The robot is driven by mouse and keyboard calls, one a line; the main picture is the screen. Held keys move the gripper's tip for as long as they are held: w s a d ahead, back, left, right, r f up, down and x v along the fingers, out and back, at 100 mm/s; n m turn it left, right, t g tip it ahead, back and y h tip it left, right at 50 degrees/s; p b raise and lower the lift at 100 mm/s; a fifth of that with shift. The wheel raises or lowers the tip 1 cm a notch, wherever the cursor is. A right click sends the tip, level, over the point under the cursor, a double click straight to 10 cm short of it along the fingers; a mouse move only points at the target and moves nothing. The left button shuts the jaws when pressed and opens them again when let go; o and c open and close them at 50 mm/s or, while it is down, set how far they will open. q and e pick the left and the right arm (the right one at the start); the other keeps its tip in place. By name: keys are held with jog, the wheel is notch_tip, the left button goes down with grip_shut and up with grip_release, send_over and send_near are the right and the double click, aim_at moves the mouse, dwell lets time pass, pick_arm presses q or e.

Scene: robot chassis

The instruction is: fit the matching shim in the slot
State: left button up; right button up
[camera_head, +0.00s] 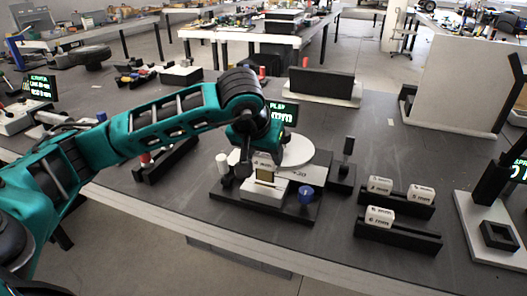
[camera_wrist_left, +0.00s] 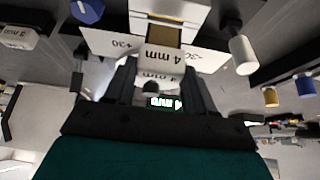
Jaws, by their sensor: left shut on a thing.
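My left gripper (camera_head: 258,157) is shut on a white shim marked 4 mm (camera_wrist_left: 163,60). It holds the shim at the white fixture block (camera_head: 262,195), close to the slot with the yellowish inner face (camera_head: 266,176). The slot also shows just beyond the shim in the left wrist view (camera_wrist_left: 166,34). I cannot tell whether the shim touches the slot. Three other white shims stand on black racks at the right: one at the back left (camera_head: 380,185), one at the back right (camera_head: 421,193), and one marked 6 mm in front (camera_head: 380,217). My right gripper is not in view.
A round pale disc (camera_head: 297,151) and a lit display (camera_head: 283,115) stand behind the fixture. A blue knob (camera_head: 306,195) and a white peg (camera_head: 223,162) flank the block. A black stand on a white base (camera_head: 490,244) is far right. Dark table is clear near the front.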

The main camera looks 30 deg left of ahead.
aim_at(263, 167)
pick_arm(q)
jog(key=shift+b, duration=0.35)
dwell(1.4)
jog(key=shift+f+b, duration=1.8)
jog(key=shift+f, duration=0.25)
jog(key=o, duration=1.1)
jog(key=p+v, duration=0.2)
jog(key=v, duration=1.1)
jog(key=shift+f, duration=0.1)
